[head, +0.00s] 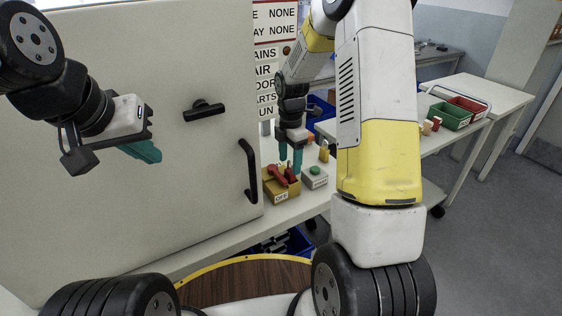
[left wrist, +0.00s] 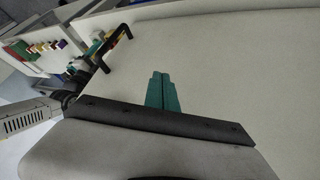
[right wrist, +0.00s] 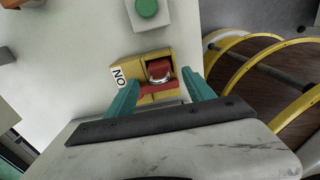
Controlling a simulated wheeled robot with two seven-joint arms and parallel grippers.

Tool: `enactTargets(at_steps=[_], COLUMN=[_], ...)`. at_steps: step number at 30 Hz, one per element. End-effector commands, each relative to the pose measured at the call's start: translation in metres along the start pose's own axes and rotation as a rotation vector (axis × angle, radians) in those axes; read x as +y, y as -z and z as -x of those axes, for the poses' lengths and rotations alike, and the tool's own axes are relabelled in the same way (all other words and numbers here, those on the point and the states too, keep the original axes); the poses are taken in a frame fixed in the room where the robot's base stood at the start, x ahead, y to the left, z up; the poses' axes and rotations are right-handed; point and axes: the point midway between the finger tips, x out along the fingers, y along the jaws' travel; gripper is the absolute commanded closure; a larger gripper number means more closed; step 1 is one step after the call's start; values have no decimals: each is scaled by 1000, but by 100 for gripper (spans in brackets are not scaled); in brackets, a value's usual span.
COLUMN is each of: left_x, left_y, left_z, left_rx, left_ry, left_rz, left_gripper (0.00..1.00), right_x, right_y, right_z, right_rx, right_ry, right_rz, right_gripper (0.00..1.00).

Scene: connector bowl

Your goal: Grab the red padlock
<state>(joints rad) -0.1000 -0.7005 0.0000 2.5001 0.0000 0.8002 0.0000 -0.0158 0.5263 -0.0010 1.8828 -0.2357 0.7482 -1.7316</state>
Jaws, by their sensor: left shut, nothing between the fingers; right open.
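A yellow box (head: 282,192) with a white label stands on the bench beside the cabinet, with red parts (head: 281,174) on it. In the right wrist view the red padlock (right wrist: 160,70) with its shiny shackle sits on this box (right wrist: 146,62), beside a red lever (right wrist: 158,88). My right gripper (head: 290,160) is open and points down over the box. In the right wrist view its two teal fingers (right wrist: 160,92) stand on either side of the red parts, with nothing gripped. My left gripper (head: 146,152) is shut and empty in front of the cabinet; its fingers show together in the left wrist view (left wrist: 161,90).
A grey box with a green button (head: 315,177) stands just right of the yellow box. The large cabinet (head: 130,220) with black handles (head: 249,170) rises on the left. Green (head: 450,115) and red bins (head: 467,104) stand on a table further right. A yellow-rimmed round brown surface (head: 240,285) is in front.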

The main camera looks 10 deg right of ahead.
Motion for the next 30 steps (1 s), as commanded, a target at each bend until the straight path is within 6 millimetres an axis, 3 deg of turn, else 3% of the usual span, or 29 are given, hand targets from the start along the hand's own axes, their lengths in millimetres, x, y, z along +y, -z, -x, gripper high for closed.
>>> enactTargets(at_steps=[8, 17, 26, 30], left_x=[0, 0, 0, 0], left_y=[0, 0, 0, 0], left_z=[0, 0, 0, 0], left_rx=[0, 0, 0, 0], left_ry=[0, 0, 0, 0], left_rz=[0, 0, 0, 0], left_gripper=[100, 100, 100, 100], right_x=[1, 1, 1, 1], right_y=[-2, -2, -2, -2], right_z=[-40, -44, -43, -43], right_rx=[1, 0, 0, 0], right_ry=[3, 0, 0, 0], right_rz=[0, -2, -2, -2], right_gripper=[38, 38, 97, 100])
